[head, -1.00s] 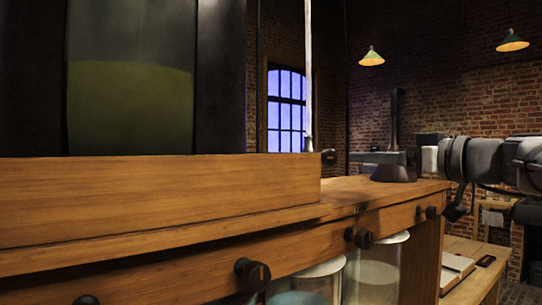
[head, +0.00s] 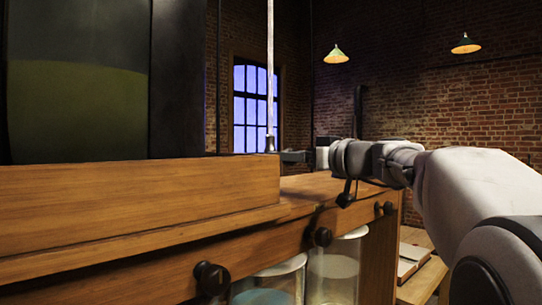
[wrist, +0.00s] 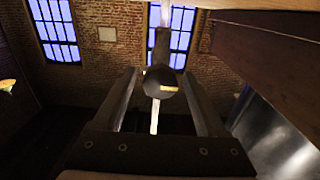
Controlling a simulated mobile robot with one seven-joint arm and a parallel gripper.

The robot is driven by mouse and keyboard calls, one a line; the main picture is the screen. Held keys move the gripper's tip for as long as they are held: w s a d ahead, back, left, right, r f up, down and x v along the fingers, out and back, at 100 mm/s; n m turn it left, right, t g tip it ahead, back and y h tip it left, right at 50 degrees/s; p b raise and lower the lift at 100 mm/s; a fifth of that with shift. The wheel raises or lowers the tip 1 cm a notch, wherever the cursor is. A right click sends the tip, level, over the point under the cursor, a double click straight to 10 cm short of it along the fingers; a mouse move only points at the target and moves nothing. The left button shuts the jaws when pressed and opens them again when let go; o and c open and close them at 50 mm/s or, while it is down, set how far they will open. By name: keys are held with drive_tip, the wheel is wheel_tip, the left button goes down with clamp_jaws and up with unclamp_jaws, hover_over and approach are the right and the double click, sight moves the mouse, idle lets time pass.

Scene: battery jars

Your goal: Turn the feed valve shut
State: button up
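In the wrist view, a round dark knob (wrist: 160,80) with a short pale yellow mark sits between my two fingers; I take it to be the feed valve. A dark stem runs up behind it. My gripper (wrist: 160,92) is open, one finger on each side of the knob, with a gap visible on both sides. In the head view my gripper (head: 293,157) points left, close to the foot of a thin upright pale pipe (head: 270,85). The knob cannot be made out there; my gripper seems to cover it.
A wooden bench (head: 130,195) with a raised ledge fills the left, below a large dark tank (head: 75,100). Black knobs (head: 212,278) line the bench front, above glass jars (head: 333,268). An open book (head: 411,258) lies lower right. A brick wall stands behind.

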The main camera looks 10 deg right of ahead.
clamp_jaws()
drive_tip(key=shift+m, duration=0.3)
drive_tip(key=shift+f+m+b, duration=0.15)
drive_tip(key=shift+m+b, duration=0.65)
drive_tip(key=shift+m, duration=0.4)
drive_tip(key=m, duration=0.5)
drive_tip(key=shift+w+d+b, duration=0.1)
drive_tip(key=shift+d+b, duration=0.05)
drive_tip(key=shift+b, duration=0.2)
drive_tip(key=m, duration=0.5)
drive_tip(key=shift+m+p, duration=0.95)
drive_tip(key=shift+m, duration=1.45)
drive_tip(key=shift+f, duration=0.1)
drive_tip(key=shift+o, duration=0.4)
unclamp_jaws()
